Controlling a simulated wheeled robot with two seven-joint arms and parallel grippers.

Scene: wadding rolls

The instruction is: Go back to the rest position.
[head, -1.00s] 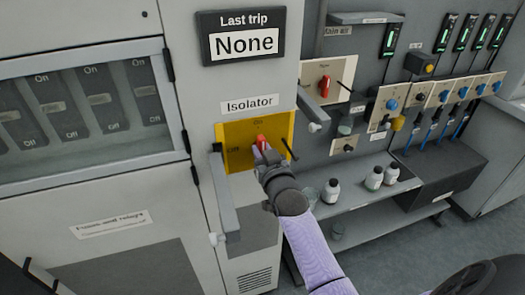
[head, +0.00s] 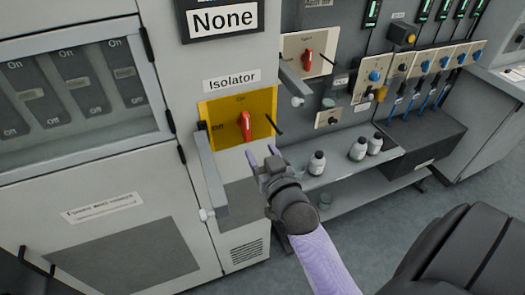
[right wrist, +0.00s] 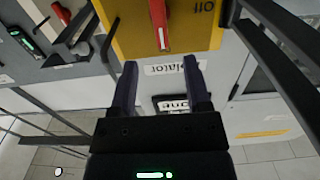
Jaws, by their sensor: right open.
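My right gripper (head: 260,153) is open and empty, in front of the cabinet just below the yellow isolator plate. Its two fingers also show in the right wrist view (right wrist: 160,68), spread apart with nothing between them. The red isolator handle (head: 245,126) stands upright on the yellow plate (head: 216,137), in line with the "On" mark above it; "Off" is at its left. The handle also shows at the top of the right wrist view (right wrist: 158,22), apart from the fingers. My left gripper is in neither view.
A grey bar handle (head: 211,172) sticks out left of the plate, and another (head: 292,82) to its right. A shelf (head: 335,181) with several bottles (head: 317,163) lies right of my right arm. A panel with blue knobs (head: 375,76) is farther right.

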